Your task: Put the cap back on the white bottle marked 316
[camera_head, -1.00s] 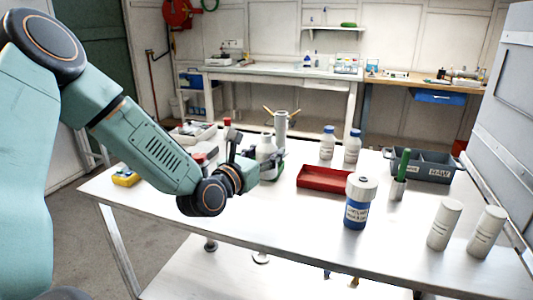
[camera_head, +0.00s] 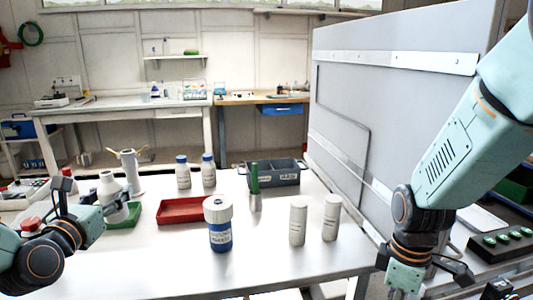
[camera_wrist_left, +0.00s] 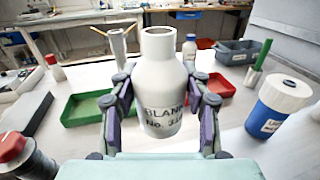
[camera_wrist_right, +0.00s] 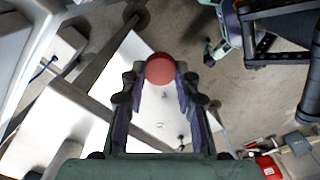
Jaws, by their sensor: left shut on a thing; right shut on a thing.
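The white bottle (camera_wrist_left: 162,85) is marked "BLANK No. 31", with its last figure hard to read. It has an open, bare neck and stands about upright between the fingers of my left gripper (camera_wrist_left: 163,108), which is shut on it. In the head view the bottle (camera_head: 112,190) is at the left, with my left gripper (camera_head: 108,214) against it. My right gripper (camera_wrist_right: 160,82) is shut on a round red cap (camera_wrist_right: 160,68). In the head view my right arm comes down at the right, and its gripper is cut off by the bottom edge.
A green tray (camera_wrist_left: 84,108) and a red tray (camera_head: 184,211) are near the bottle. A blue-and-white jar (camera_head: 219,233), two white cylinders (camera_head: 298,222) and a grey bin (camera_head: 285,177) stand on the table (camera_head: 165,265). A grey upright panel (camera_head: 390,100) rises at the right. The table's front middle is clear.

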